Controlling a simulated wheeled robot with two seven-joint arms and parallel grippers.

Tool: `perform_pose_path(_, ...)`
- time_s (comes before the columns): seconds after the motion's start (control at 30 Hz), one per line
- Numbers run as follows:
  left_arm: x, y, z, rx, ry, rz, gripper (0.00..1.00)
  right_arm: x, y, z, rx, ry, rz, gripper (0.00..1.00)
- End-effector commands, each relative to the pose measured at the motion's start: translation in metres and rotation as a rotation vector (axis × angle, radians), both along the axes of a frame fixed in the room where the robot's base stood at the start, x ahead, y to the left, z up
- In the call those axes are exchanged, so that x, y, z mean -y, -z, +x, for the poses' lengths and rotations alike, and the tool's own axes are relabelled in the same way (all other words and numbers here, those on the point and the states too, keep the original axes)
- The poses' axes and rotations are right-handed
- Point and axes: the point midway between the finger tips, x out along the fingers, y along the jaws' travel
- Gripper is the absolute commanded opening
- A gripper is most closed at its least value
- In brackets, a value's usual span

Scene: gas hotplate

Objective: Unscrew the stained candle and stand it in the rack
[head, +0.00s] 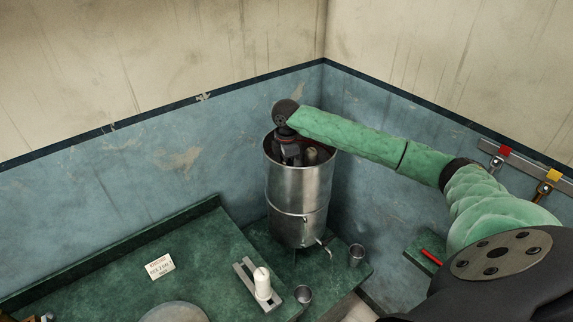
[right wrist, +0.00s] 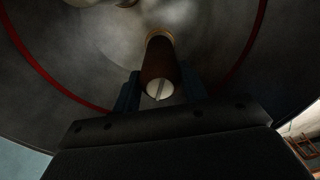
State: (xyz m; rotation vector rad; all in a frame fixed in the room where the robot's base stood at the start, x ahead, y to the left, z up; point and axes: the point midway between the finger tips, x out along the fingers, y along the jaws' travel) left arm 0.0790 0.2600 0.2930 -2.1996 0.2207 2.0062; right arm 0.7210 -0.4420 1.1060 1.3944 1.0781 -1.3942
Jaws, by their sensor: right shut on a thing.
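The stained candle (right wrist: 158,58) is brown with a pale slotted end and stands inside the steel vessel (head: 297,200). My right gripper (right wrist: 160,90) reaches down into the vessel and is shut on this candle, with a blue finger on each side. In the head view the right gripper (head: 288,153) is partly hidden by the vessel's rim. My left gripper is out of view.
A metal cup (head: 303,294) stands by the rack, and another cup (head: 357,254) stands right of the vessel's tap (head: 322,246). A card (head: 160,266) and a round metal piece (head: 173,313) lie on the counter. A red object (head: 432,257) lies on a side shelf.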

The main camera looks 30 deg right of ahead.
Motion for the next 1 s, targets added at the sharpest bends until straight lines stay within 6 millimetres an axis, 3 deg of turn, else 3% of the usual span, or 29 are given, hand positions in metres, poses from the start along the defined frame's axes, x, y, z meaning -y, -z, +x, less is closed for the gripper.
perform_pose_path(0.17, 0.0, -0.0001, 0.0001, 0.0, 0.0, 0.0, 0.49, 0.0003, -0.0006, 0.0003, 0.001, -0.033, 0.0, 0.19)
perform_pose_path(0.6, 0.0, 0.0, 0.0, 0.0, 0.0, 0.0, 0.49, 0.0003, -0.0002, 0.0001, 0.0, -0.427, -0.001, 0.19)
perform_pose_path(0.87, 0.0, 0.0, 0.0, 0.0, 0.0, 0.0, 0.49, 0.0, 0.0002, 0.0, 0.0, -0.45, 0.0, 0.19)
perform_pose_path(0.9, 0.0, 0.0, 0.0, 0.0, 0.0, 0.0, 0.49, 0.0, 0.0002, 0.0, 0.0, -0.45, 0.0, 0.48)
perform_pose_path(1.0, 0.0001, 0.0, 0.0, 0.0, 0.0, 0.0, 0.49, 0.0, 0.0002, 0.0, 0.0, -0.449, 0.0, 0.68)
